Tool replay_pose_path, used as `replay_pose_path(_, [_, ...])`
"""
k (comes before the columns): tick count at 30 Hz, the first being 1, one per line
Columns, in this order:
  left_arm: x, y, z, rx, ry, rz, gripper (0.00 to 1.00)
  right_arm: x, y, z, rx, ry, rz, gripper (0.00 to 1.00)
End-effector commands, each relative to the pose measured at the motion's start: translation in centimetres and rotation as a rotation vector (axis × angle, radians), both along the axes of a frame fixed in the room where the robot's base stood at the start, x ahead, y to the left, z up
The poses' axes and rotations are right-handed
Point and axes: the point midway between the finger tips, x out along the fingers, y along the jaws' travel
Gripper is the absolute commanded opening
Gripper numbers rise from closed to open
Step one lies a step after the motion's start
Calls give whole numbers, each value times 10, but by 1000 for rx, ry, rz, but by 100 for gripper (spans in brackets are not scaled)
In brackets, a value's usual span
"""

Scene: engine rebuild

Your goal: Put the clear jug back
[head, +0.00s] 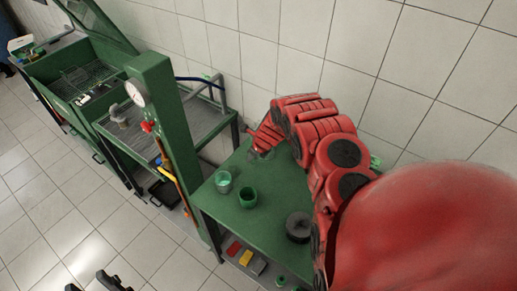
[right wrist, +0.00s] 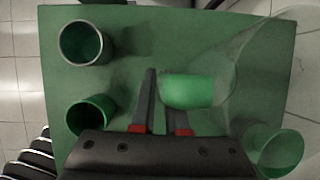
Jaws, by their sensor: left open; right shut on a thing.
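The clear jug (right wrist: 228,72) is see-through and faint, with the green tabletop showing through it in the right wrist view. My right gripper (right wrist: 160,95) is shut on it, its two dark fingers close together at the jug's left side. A green block-like patch (right wrist: 187,92) shows beside the fingers; I cannot tell if it is inside the jug or behind it. In the head view the jug is only a faint glassy shape (head: 262,153) under my red right arm, mostly hidden. My left gripper (head: 105,281) is open and empty at the bottom left, over the floor.
A clear cup (head: 223,181) and a green cup (head: 248,197) stand on the green table (head: 215,208). A dark round part (head: 298,227) sits near the front edge. A green-tinted rim (right wrist: 281,153) shows at lower right. A green gauge post (head: 160,115) rises left of the table.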

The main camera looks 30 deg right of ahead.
Motion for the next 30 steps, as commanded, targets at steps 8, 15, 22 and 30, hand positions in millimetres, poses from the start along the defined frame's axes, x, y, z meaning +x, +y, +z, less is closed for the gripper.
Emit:
replay_pose_path(8, [0,0,-3,0,0,0,50,20,-25,-5,-6,-1,-3,0])
replay_pose_path(15, [0,0,-64,0,0,0,50,42,-52,-19,-11,-1,-6,0])
replay_pose_path(22, [0,0,-96,0,0,0,50,54,-65,-15,-7,0,-4,0])
replay_pose_path(30, [0,0,-106,0,0,0,50,54,-67,-24,-5,9,-3,0])
